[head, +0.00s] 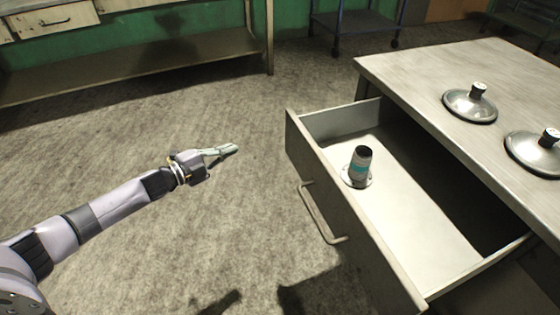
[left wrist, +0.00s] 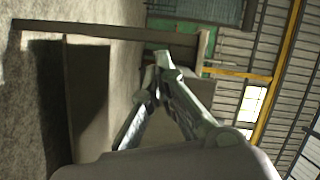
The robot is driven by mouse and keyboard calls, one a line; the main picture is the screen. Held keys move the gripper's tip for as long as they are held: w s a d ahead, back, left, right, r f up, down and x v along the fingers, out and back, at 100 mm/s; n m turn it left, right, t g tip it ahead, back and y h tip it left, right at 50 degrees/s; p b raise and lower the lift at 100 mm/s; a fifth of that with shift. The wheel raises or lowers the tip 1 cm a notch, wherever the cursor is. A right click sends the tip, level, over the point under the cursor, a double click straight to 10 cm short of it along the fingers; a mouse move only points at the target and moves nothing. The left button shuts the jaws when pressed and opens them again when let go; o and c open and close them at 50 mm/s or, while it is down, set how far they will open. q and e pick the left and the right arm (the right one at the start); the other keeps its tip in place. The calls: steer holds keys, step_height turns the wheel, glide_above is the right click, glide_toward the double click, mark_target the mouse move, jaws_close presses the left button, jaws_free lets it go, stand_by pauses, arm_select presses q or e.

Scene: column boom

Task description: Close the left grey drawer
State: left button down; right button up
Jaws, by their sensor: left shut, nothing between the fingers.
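The grey drawer (head: 345,217) is pulled well out of the metal table (head: 450,75) in the head view. Its front panel faces left and carries a bar handle (head: 321,215). Inside stands a small bottle (head: 361,165) with a dark cap and a teal band, on a small round base. My left gripper (head: 236,148) is shut and empty, over the floor to the left of the drawer front and apart from it. The fingertips also show close together in the left wrist view (left wrist: 161,60). My right gripper is not in view.
Two round metal lids (head: 470,104) with knobs lie on the tabletop. A workbench (head: 140,65) stands along the green wall at the back left, and a blue wheeled cart (head: 355,24) is at the back. Bare floor (head: 200,220) lies left of the drawer.

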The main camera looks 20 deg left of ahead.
arm_select(q)
steer(key=s+d+r+m+g+h+b, duration=0.3)
steer(key=s+r+m+h+b, duration=0.1)
steer(key=m+b, duration=0.25)
steer(key=m, duration=0.1)
glide_toward(289, 137)
steer(key=shift+h, duration=0.4)
steer(key=x, duration=0.6)
steer(key=shift+w+f+b, duration=0.15)
steer(key=shift+b, duration=0.25)
steer(key=shift+w+d, duration=0.25)
steer(key=shift+d, duration=0.15)
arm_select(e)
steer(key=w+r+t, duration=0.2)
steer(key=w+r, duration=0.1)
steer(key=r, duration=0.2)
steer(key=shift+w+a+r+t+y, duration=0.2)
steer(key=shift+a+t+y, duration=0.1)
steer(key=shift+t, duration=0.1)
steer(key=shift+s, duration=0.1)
